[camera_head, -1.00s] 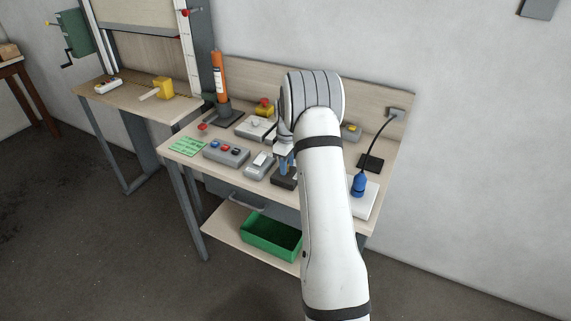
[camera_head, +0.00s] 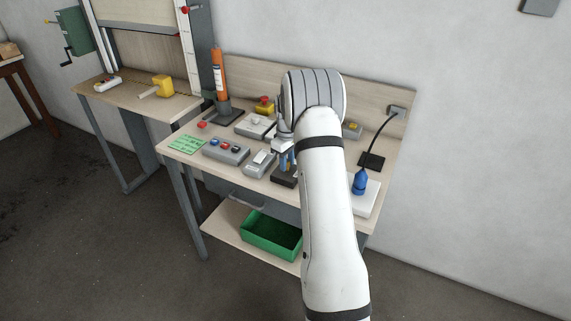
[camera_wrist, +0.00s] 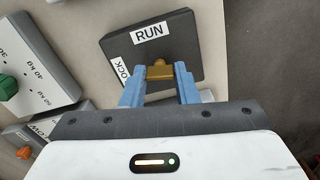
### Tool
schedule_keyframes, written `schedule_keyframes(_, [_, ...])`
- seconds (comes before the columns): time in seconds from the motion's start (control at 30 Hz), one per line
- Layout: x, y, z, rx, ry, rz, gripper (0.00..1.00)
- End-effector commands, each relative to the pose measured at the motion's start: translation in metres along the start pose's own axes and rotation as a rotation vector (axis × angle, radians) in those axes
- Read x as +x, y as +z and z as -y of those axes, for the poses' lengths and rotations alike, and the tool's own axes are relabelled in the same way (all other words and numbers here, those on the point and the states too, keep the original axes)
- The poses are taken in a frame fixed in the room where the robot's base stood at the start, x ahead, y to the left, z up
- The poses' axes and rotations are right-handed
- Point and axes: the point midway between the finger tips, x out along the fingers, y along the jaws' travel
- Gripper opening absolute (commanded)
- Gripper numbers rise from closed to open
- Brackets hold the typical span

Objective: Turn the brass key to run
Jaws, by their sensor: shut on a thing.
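The brass key (camera_wrist: 160,71) sits on a dark box with white labels (camera_wrist: 183,33) in the wrist view. One label reads RUN, above the key; a second, partly hidden by a blue finger, shows "OCK" at the left. My gripper (camera_wrist: 159,78) has its two blue fingers on either side of the key and is shut on it. In the head view my gripper (camera_head: 286,163) is low over the dark box (camera_head: 284,181) near the table's front edge. The key is hidden there by my gripper and arm.
Left of the box stand a grey rocker switch unit (camera_head: 260,162) and a button box (camera_head: 226,151). A blue plug-like item (camera_head: 360,183) on a white plate stands to the right. A wrist-view dial box (camera_wrist: 36,68) with a green knob lies close at left.

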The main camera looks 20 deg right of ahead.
Motion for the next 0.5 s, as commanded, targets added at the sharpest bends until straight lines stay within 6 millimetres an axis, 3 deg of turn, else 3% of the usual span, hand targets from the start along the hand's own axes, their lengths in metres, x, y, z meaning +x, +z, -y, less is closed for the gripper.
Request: schedule_keyframes(0.5, [0.0037, 0.0015, 0.0009, 0.485, -0.003, 0.006, 0.04])
